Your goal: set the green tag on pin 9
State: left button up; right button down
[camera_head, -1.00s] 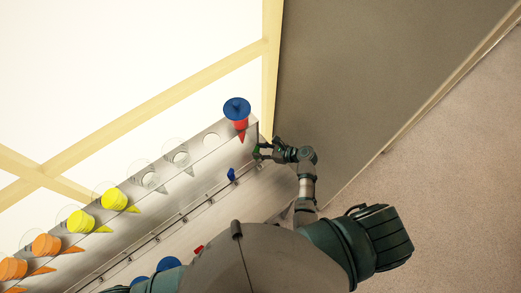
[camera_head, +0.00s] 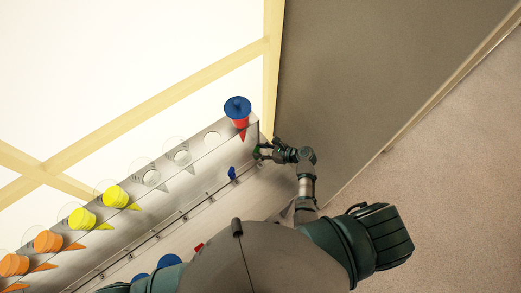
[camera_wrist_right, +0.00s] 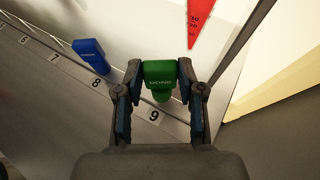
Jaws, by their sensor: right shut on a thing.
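In the right wrist view the green tag (camera_wrist_right: 160,80) sits between the fingers of my right gripper (camera_wrist_right: 160,97), which is shut on it. The tag is just above the shelf's number strip, lined up with the label for pin 9 (camera_wrist_right: 154,116); whether it touches the pin is hidden. In the head view my right gripper (camera_head: 261,151) is at the right end of the shelf. A blue tag (camera_wrist_right: 91,56) stands by number 8, and it also shows in the head view (camera_head: 232,172). My left gripper is not in view.
The metal shelf (camera_head: 188,196) holds orange and yellow cups (camera_head: 82,218) and a red cup with a blue top (camera_head: 237,108) near its right end. A red pointed scale (camera_wrist_right: 199,22) is beyond the green tag. A grey surface (camera_head: 360,70) lies right of the shelf.

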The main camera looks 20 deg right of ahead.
jog(key=shift+f+b, duration=0.35)
jog(key=shift+f, duration=0.35)
dwell(0.5)
jog(key=shift+p, duration=0.45)
jog(key=shift+f+b, duration=0.35)
jog(key=shift+f, duration=0.4)
jog(key=c, duration=0.6)
grip_release()
jog(key=v, duration=1.2)
